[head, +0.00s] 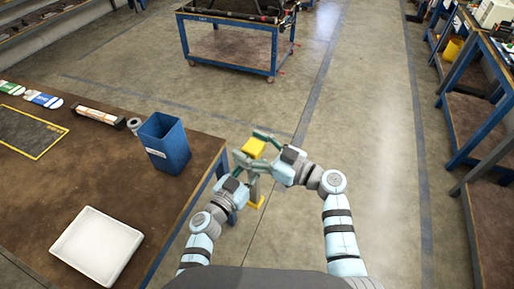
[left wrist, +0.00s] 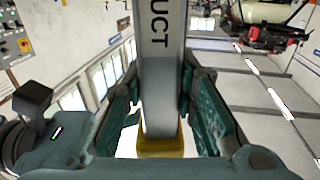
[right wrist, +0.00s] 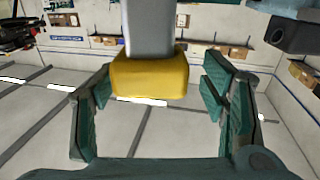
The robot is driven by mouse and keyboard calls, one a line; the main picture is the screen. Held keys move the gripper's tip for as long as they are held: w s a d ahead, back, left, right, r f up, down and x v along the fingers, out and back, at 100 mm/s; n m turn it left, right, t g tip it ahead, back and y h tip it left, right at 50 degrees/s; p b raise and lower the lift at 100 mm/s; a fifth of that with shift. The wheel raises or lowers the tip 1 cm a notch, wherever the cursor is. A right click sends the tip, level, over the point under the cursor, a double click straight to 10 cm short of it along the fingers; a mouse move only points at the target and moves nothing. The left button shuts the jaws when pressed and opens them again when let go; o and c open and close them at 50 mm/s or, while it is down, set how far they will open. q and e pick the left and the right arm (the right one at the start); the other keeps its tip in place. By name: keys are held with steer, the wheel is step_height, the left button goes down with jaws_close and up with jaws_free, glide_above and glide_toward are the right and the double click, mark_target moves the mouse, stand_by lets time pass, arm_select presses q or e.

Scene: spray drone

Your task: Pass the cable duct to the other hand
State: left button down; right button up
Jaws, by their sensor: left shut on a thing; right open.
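The cable duct (head: 254,148) is a grey bar with yellow ends, standing roughly upright off the table's right edge in the head view. My left gripper (head: 246,170) is shut on its grey body. The left wrist view shows the duct (left wrist: 160,60) with the letters "UCT" between the fingers, and a yellow end below. My right gripper (head: 263,151) is open beside the upper yellow end. In the right wrist view, a yellow end (right wrist: 150,75) and part of the grey body lie ahead, between the open fingers' lines. The grip's exact contact is partly hidden.
The brown table (head: 60,190) at left bears a blue bin (head: 165,145), a white tray (head: 97,246), a black mat (head: 28,131) and several small items. A blue cart (head: 228,50) stands further off. Workbenches line the right; the floor between is clear.

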steer(key=c, duration=1.5)
arm_select(q)
steer(key=c, duration=1.2)
jaws_free()
arm_select(e)
steer(key=shift+o, duration=0.2)
